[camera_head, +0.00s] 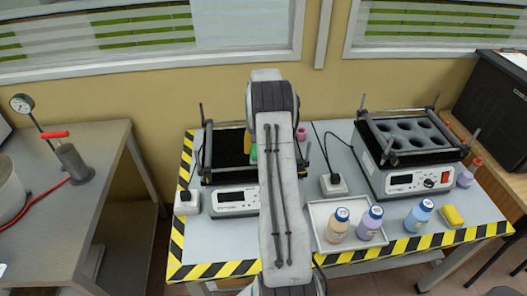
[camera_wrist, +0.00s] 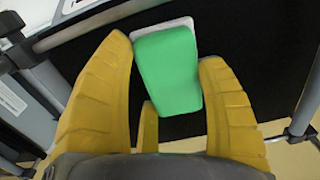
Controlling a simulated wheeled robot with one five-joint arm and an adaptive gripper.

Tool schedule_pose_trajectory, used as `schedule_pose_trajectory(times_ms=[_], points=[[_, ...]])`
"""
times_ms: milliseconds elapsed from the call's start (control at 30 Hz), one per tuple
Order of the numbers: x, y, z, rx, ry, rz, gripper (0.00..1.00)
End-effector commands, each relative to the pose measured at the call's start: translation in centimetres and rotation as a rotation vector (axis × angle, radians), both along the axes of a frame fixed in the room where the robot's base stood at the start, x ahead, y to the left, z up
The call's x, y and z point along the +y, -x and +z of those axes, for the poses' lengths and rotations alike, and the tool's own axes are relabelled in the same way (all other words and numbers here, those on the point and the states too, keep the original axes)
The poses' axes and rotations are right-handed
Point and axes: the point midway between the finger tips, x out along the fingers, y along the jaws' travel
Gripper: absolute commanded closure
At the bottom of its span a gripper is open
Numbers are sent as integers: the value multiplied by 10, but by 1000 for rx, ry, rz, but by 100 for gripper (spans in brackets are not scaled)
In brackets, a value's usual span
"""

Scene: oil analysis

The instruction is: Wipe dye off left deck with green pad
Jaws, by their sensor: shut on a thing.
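The green pad (camera_wrist: 168,72), with a pale grey-white underside at its far edge, is between the yellow fingers of my gripper (camera_wrist: 165,60), which is shut on it. The pad is over the black left deck (camera_wrist: 245,45); I cannot tell whether it touches. In the head view the left deck (camera_head: 226,142) is the black top of a shaker behind my arm. A sliver of the pad (camera_head: 254,153) and a yellow finger of my gripper (camera_head: 247,142) show beside my arm. I make out no dye on the visible deck; part is hidden.
Posts and bars (camera_head: 208,135) frame the deck. A right shaker with a holed top (camera_head: 400,135) stands beside it. A white tray (camera_head: 318,212) with bottles, a blue-capped bottle (camera_head: 419,215) and a yellow sponge (camera_head: 453,216) are near the striped front edge.

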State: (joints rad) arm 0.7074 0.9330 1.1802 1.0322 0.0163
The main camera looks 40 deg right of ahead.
Motion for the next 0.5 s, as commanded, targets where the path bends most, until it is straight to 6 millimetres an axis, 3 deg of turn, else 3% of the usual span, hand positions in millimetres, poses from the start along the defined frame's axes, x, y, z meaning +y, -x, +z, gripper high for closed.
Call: schedule_pose_trajectory(times_ms=[500], points=[[15,-2,48,-2,2,7,67]])
